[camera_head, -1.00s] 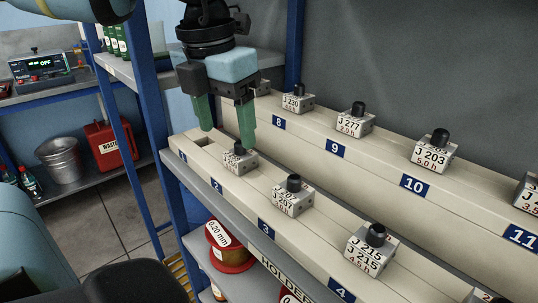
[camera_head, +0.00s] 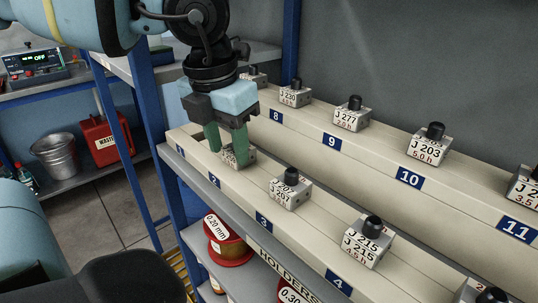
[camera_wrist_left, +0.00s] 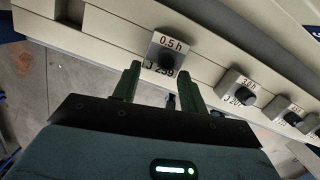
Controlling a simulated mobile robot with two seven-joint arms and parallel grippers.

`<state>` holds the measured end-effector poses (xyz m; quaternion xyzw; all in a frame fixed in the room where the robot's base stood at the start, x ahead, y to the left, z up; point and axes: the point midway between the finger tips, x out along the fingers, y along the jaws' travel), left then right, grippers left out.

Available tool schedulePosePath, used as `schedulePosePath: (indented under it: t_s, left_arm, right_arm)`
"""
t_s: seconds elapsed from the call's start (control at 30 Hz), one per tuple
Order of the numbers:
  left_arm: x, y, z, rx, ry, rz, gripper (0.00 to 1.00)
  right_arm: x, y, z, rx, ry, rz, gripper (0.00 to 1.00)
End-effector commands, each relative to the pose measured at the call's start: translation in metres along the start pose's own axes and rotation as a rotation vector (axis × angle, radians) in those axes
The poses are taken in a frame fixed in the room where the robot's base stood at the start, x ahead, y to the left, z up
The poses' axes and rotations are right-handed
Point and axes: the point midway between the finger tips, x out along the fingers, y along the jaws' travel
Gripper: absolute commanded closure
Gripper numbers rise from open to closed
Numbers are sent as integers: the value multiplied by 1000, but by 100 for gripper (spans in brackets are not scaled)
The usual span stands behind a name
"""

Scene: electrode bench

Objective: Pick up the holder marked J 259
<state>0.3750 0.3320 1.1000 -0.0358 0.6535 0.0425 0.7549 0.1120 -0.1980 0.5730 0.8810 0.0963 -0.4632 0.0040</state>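The holder marked J 259 is a small grey block with a black knob. It sits at place 2 of the front rail in the head view (camera_head: 248,156), partly hidden by my fingers. In the left wrist view the J 259 holder (camera_wrist_left: 168,50) shows a "0.5 h" label. My left gripper (camera_head: 227,156) points down at it with green fingers apart. In the left wrist view the left gripper's (camera_wrist_left: 159,70) fingertips lie near the two sides of its labelled face, with a gap between them. I cannot tell whether they touch it. My right gripper is out of view.
A J 207 holder (camera_head: 291,190) and J 215 holder (camera_head: 366,245) stand farther right on the front rail (camera_head: 325,232). The rear rail carries holders J 230 (camera_head: 295,95), J 277 (camera_head: 351,116) and J 203 (camera_head: 432,146). A blue shelf post (camera_head: 147,100) stands left of the gripper.

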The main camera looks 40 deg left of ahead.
Motion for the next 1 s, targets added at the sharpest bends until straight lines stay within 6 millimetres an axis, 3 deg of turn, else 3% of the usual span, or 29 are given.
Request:
schedulePosePath:
  t_s: [0.03,0.3,0.57,1.0]
  left_arm:
    - [-3,0,0,0,-3,-1,65]
    - [-3,-1,1,0,-5,-3,97]
    - [-10,-1,2,0,-7,-3,97]
    - [-85,0,11,-1,-10,-2,97]
  right_arm:
    - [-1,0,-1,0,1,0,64]
    - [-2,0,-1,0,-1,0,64]
    - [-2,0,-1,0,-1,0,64]
    - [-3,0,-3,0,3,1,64]
